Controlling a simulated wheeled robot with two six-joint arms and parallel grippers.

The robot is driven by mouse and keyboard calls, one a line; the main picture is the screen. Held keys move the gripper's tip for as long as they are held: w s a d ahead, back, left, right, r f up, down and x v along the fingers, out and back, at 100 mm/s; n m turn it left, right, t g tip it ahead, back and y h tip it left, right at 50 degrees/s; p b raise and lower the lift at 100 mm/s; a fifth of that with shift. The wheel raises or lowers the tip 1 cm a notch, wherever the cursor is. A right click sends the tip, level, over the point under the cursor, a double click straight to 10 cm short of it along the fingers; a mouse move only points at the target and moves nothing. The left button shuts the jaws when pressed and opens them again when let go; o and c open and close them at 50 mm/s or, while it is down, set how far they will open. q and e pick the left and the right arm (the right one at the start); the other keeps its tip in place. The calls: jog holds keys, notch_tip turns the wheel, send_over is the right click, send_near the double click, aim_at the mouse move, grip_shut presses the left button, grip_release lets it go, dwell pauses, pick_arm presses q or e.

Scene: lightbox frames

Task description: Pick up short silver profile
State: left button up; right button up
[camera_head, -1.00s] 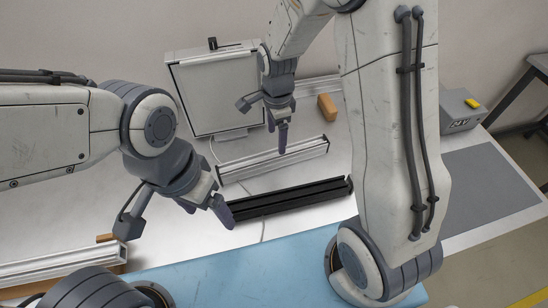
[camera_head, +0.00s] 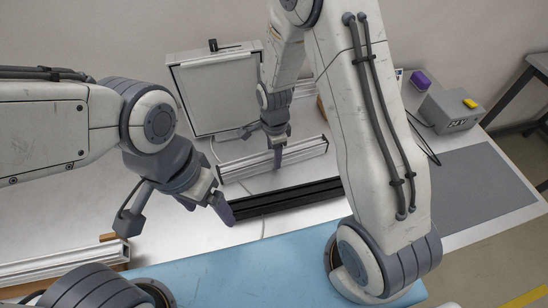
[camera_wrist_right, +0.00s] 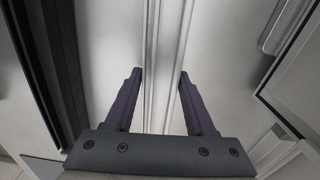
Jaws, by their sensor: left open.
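A silver profile (camera_head: 242,168) lies on the white table in front of the light panel. My right gripper (camera_head: 278,160) is over its middle. In the right wrist view (camera_wrist_right: 161,72) the gripper is open, with one finger on each side of the silver profile (camera_wrist_right: 163,30); I cannot tell whether they touch it. Another silver profile (camera_head: 55,264) lies at the left, cut off by the picture edge. My left gripper (camera_head: 222,208) is open and empty near the left end of the black profile; only one finger shows clearly.
The black profile (camera_head: 290,199) lies parallel in front of the silver one. The light panel (camera_head: 218,95) stands behind. A grey box with a yellow button (camera_head: 452,110), a purple block (camera_head: 421,79) and a grey mat (camera_head: 475,188) are at the right. A blue strip (camera_head: 230,268) runs along the front.

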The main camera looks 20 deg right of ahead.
grip_shut()
jog(key=shift+r, duration=0.15)
